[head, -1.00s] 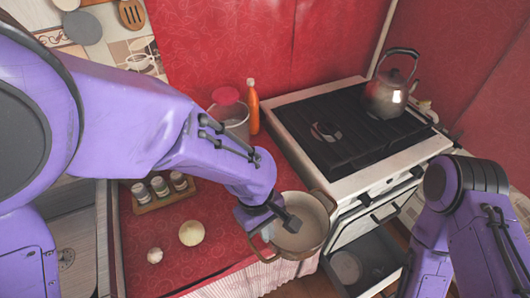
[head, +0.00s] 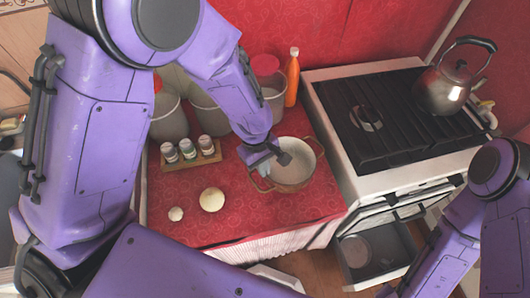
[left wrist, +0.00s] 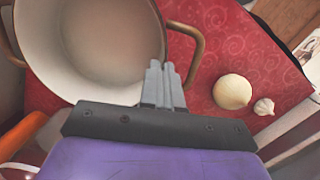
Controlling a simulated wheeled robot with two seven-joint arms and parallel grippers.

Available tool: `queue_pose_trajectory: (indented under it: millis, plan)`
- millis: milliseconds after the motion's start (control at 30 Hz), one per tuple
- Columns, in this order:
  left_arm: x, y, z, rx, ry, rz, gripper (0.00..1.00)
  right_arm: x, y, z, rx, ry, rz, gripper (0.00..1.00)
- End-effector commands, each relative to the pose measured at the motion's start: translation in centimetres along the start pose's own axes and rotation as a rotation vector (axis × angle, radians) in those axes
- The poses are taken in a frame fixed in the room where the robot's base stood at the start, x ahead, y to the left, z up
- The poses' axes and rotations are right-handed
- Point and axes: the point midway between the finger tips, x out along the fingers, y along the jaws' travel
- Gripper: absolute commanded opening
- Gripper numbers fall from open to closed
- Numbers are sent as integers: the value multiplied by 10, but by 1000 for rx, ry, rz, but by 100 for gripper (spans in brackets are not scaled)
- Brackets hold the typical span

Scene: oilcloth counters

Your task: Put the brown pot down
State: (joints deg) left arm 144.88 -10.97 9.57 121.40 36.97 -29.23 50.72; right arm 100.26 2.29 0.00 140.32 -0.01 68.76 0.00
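The brown pot (head: 302,180) has a pale inside and two loop handles. In the head view it is at the right part of the red counter, left of the stove; I cannot tell whether its base touches the cloth. My left gripper (head: 270,159) is at the pot's left rim, one dark fingertip inside the pot. In the left wrist view the fingers (left wrist: 163,86) are close together on the pot's rim beside a handle, with the pot (left wrist: 95,50) at upper left. My right arm shows at the right, but its gripper is out of view.
The red counter (head: 255,222) has free cloth in front of the pot. A garlic bulb (head: 176,214), an onion (head: 212,200), a spice rack (head: 192,160), grey canisters and an orange bottle (head: 292,78) stand around. The stove (head: 400,115) holds a kettle (head: 452,85); a drawer below is open.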

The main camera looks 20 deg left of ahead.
Motion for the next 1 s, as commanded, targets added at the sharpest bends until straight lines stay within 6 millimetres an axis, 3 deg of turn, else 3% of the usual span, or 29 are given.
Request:
queue_pose_trajectory:
  millis: [200,400,767,867,1000]
  plan:
    - [17,1,-19,1,-1,0,0,-2,0,0,0,-1,1,43]
    - [43,0,-21,1,-1,1,0,-8,1,-3,0,-1,0,43]
    - [49,-1,-22,2,-1,2,0,-7,1,-2,0,-1,0,43]
    - [49,-1,-22,3,-1,1,28,-7,1,-2,0,-1,0,43]
    - [49,-1,-22,3,-1,1,28,-7,1,-2,0,-1,0,43]
